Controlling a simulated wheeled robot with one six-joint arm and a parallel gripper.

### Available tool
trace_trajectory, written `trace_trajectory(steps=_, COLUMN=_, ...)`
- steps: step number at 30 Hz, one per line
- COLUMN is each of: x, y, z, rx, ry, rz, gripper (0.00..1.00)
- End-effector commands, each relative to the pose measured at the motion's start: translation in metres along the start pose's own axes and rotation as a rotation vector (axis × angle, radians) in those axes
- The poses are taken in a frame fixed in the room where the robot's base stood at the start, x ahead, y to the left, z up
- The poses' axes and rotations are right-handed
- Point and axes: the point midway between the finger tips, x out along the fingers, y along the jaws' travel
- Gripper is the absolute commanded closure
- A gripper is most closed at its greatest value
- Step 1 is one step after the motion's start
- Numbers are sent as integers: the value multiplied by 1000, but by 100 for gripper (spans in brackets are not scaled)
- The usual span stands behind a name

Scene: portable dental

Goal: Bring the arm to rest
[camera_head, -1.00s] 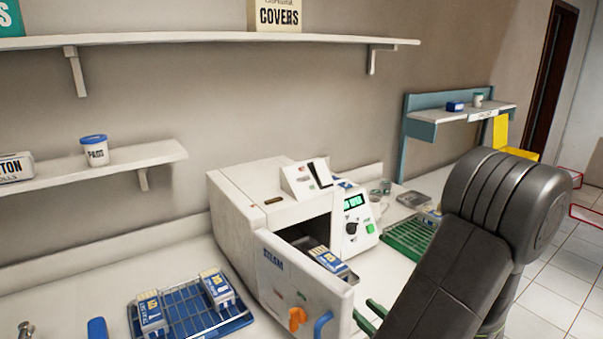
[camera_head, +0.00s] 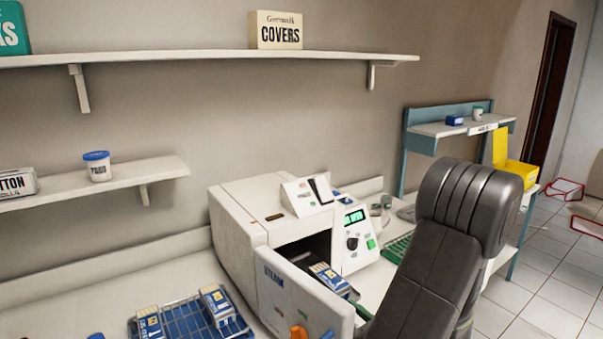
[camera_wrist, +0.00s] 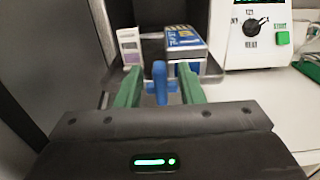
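My arm (camera_head: 425,270), dark grey and bent, rises at the right of the head view. My gripper (camera_wrist: 158,88) shows in the wrist view, its two green fingers apart. A blue handle-like part (camera_wrist: 160,82) appears between the fingers, with gaps on both sides. Whether it is at fingertip depth I cannot tell. In the head view the fingers are mostly hidden or cut off by the lower edge. The white steam steriliser (camera_head: 235,225) stands on the counter with its front (camera_head: 290,295) pulled out. A blue-white pack (camera_head: 328,278) lies inside; it shows in the wrist view (camera_wrist: 186,45).
A blue wire rack (camera_head: 185,320) with two packs (camera_head: 216,303) sits left of the steriliser. A control panel (camera_head: 355,240) is on its right. Wall shelves (camera_head: 220,60) hang above.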

Motion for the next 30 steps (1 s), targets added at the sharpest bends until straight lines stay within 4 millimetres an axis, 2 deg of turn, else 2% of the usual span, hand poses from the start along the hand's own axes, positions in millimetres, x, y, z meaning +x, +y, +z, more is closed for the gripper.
trace_trajectory(steps=5, x=-6, y=-1, z=0, rx=0, ry=0, rz=-2, gripper=65)
trace_trajectory(steps=11, x=-24, y=-1, z=-1, rx=0, ry=-1, rz=-4, gripper=65)
trace_trajectory(steps=30, x=-117, y=-1, z=-1, rx=-2, ry=0, rz=-4, gripper=65)
